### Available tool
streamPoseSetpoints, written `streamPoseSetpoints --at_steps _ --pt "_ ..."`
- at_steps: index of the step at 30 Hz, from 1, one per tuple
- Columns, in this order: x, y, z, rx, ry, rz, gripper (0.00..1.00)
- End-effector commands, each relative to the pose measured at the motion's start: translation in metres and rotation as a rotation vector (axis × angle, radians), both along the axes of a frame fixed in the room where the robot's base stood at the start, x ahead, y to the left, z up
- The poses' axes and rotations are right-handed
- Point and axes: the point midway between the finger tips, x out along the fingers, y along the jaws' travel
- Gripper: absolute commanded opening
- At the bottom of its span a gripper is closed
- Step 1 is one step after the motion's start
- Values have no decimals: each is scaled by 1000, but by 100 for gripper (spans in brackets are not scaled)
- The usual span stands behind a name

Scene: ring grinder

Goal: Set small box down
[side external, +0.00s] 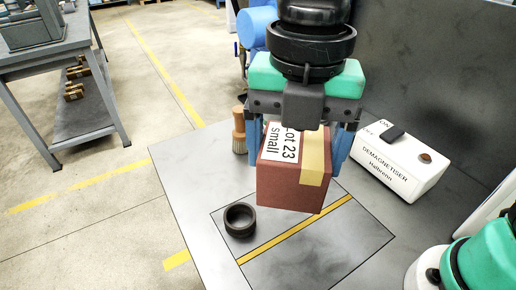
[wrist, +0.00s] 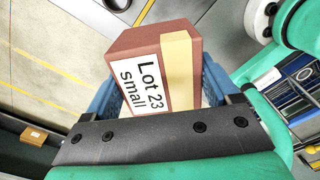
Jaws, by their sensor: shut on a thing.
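The small box (side external: 290,182) is reddish brown, with a yellow strip and a white label reading "Lot 23 small". My gripper (side external: 302,145) is shut on it, with a blue finger on each side. The box hangs in front of the grey table (side external: 188,172), and it looks held above the surface; the exact gap cannot be told. In the wrist view the box (wrist: 155,65) sits between the blue fingers of my gripper (wrist: 160,90), with its label facing the camera.
A black ring (side external: 240,220) lies on the table inside a marked rectangle with a yellow line (side external: 275,242). A white demagnetiser (side external: 400,165) stands at the right back. A wooden-handled brush (side external: 239,130) stands behind the box. The marked area's front right is clear.

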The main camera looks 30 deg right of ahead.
Motion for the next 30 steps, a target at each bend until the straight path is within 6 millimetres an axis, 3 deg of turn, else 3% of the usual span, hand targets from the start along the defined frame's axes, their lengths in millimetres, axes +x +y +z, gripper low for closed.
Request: streamPoseSetpoints --at_steps 3,9,15,18,24,30 --pt "36 -23 -6 0 0 -444 8" --pt "87 -74 -18 0 0 -1200 8" --pt "122 -133 -30 0 0 -1884 8" --pt "131 -156 -36 0 0 -2133 8" --pt "138 -180 -41 0 0 -2389 8" --pt "138 -182 -41 0 0 -2419 8"
